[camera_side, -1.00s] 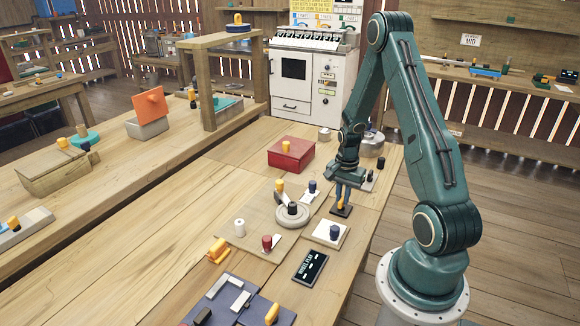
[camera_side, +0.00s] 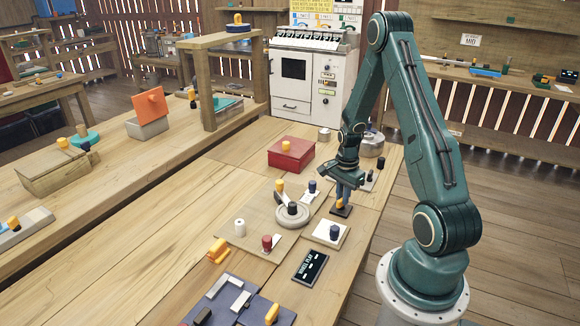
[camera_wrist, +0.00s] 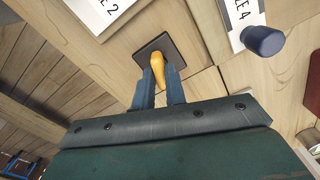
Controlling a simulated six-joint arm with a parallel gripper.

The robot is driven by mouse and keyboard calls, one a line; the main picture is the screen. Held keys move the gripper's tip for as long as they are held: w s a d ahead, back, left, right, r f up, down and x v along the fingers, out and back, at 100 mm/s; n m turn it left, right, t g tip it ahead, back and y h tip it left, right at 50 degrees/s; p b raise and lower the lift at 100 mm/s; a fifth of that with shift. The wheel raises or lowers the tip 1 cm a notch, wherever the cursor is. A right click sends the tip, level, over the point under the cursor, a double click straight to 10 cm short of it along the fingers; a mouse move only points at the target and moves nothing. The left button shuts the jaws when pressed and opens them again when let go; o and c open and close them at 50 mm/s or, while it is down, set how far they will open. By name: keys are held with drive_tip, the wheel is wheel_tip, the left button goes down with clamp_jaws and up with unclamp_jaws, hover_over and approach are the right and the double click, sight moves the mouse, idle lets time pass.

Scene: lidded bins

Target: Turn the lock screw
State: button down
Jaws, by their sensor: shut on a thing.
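The lock screw has a yellow handle (camera_wrist: 175,76) on a dark square base plate (camera_wrist: 145,50), seen in the wrist view. In the side view the dark base plate (camera_side: 341,210) lies on the table below my gripper (camera_side: 343,192). In the wrist view the two blue fingers of my gripper (camera_wrist: 160,85) are shut on the yellow handle, one on each side. The handle points down the picture between the fingers. In the side view the fingers and wrist hide most of the handle.
A red box (camera_side: 291,153) stands behind. A black display panel (camera_side: 311,267) lies nearer the front.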

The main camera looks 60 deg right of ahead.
drive_tip(key=c, duration=1.4)
unclamp_jaws()
drive_tip(key=shift+c, duration=0.2)
drive_tip(key=shift+r, duration=0.2)
wheel_tip(320, 180, up, 14)
drive_tip(key=shift+f, duration=0.25)
